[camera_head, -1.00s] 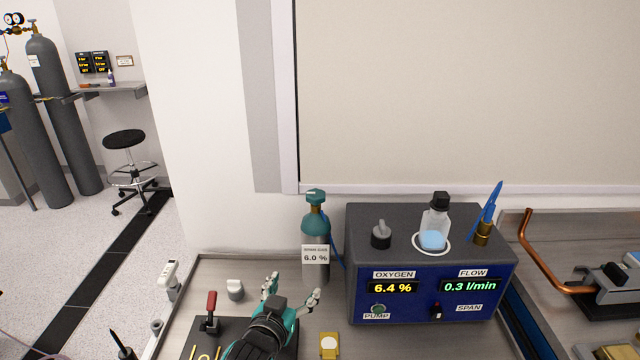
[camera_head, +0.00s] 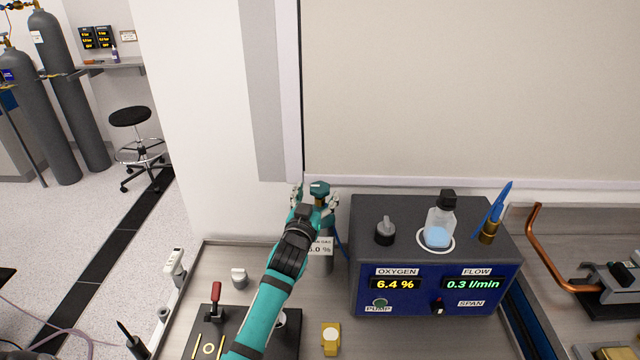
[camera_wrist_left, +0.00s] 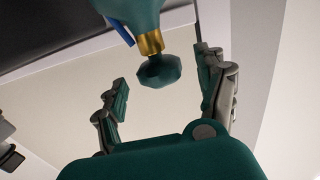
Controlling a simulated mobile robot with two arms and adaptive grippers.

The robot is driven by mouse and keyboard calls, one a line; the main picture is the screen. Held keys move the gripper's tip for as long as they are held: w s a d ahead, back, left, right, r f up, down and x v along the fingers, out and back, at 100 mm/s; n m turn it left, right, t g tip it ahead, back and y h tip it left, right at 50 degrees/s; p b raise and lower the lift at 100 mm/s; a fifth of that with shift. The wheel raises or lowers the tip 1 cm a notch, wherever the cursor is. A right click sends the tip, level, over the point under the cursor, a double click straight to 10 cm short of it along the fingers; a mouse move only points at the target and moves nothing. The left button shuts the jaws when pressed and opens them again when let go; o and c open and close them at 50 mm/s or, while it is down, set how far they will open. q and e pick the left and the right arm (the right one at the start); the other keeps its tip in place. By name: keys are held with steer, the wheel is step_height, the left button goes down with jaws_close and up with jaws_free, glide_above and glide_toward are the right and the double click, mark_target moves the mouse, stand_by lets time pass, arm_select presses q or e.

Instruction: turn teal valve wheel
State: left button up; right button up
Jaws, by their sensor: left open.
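The teal valve wheel (camera_head: 319,188) sits on top of the small gas cylinder (camera_head: 327,262), left of the oxygen analyzer. In the left wrist view the wheel (camera_wrist_left: 160,72) shows below a brass neck, between the two open fingertips (camera_wrist_left: 163,85), with gaps on both sides and no visible contact. My right gripper is not in view.
The blue analyzer box (camera_head: 435,290) stands right of the cylinder, with a bottle (camera_head: 439,222) on top. A blue hose runs beside the cylinder. A wall is close behind. A red-handled lever (camera_head: 215,302) and a yellow block (camera_head: 331,338) are in front.

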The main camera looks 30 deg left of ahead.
mark_target(317, 195)
arm_select(q)
steer(key=shift+x, duration=1.2)
steer(key=shift+w+a, duration=0.1)
steer(key=shift+w, duration=0.4)
steer(key=shift+c, duration=0.8)
steer(key=c, duration=1)
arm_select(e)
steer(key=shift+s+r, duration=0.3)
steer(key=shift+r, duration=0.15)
arm_select(q)
steer(key=shift+p, duration=0.3)
